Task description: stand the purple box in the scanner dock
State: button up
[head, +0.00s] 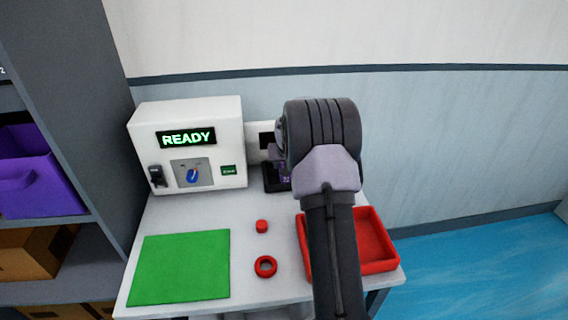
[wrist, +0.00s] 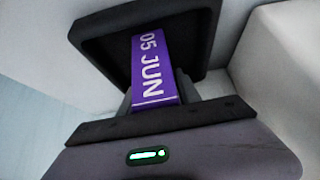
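The purple box (wrist: 150,68), printed "05 JUN", shows in the wrist view between the grey fingers of my gripper (wrist: 156,88). The fingers press close on both its sides, and the gripper looks shut on it. The box's far end lies over the dark, rimmed scanner dock (wrist: 105,40); I cannot tell whether it touches the dock's floor. In the head view, part of the box (head: 285,177) shows at the black dock (head: 270,184), left of my arm. My arm hides the fingers and the rest of the dock there.
A white machine (head: 187,115) reading "READY", with a blue knob, stands left of the dock. On the table are a green mat (head: 180,268), a red ring (head: 265,266), a small red cylinder (head: 262,226) and a red tray (head: 378,267). Shelves with a purple bin (head: 40,185) stand left.

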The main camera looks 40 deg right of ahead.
jog(key=shift+o, duration=1.1)
jog(key=shift+r, duration=0.35)
jog(key=p+v, duration=0.4)
jog(key=v, duration=0.8)
jog(key=s+a+r+y, duration=0.1)
jog(key=s+a+r, duration=0.3)
jog(key=a, duration=0.5)
jog(key=s+a+r+y, duration=0.1)
jog(key=s+a+r, duration=0.1)
jog(key=a+r, duration=0.6)
jog(key=s+a+n+y, duration=0.2)
jog(key=s+a+y, duration=0.1)
jog(key=s+a, duration=1.7)
jog(key=shift+s+a, duration=0.25)
jog(key=shift+s, duration=0.8)
